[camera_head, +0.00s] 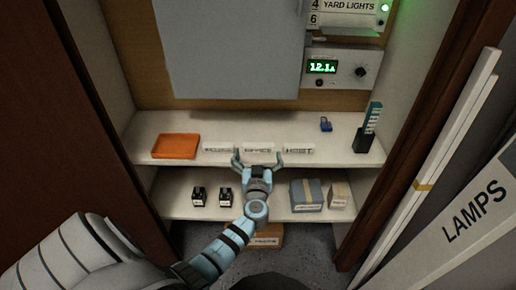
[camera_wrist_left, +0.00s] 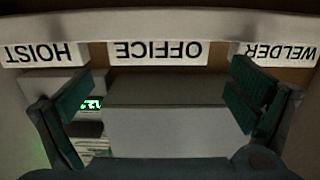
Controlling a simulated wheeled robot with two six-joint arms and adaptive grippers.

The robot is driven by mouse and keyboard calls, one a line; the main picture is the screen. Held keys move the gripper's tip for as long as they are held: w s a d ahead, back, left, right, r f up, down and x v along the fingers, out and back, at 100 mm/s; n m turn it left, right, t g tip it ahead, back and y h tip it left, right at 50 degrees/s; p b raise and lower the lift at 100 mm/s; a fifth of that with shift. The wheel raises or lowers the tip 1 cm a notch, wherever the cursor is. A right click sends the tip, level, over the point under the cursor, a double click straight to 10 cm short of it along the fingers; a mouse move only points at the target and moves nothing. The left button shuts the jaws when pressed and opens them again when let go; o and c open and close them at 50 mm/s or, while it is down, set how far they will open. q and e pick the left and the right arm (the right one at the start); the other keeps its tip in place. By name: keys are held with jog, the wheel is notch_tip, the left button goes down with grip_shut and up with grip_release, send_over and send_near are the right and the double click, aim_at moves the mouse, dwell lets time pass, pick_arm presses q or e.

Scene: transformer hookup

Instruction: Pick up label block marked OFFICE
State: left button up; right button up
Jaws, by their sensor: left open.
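The OFFICE label block (camera_head: 258,146) is a small white block with black letters near the front of the upper shelf, between two similar blocks. In the left wrist view the OFFICE block (camera_wrist_left: 158,52) shows upside down at top centre. My left gripper (camera_head: 258,159) is open and empty just in front of it, its fingers spread to either side. In the left wrist view the fingers (camera_wrist_left: 160,92) stand apart, with the block beyond the gap. I see no contact with the block. My right gripper is not in view.
The HOIST block (camera_head: 299,148) and WELDER block (camera_head: 218,148) flank it closely. An orange tray (camera_head: 176,147) lies left; a dark holder with teal pieces (camera_head: 367,130) and a small blue item (camera_head: 326,124) are right. Boxes (camera_head: 307,195) stand on the lower shelf (camera_head: 270,209).

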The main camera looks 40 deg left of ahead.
aim_at(258, 147)
pick_arm(q)
jog(key=x, duration=0.5)
jog(key=shift+w+f, duration=0.1)
jog(key=shift+w, duration=0.05)
jog(key=c, duration=1)
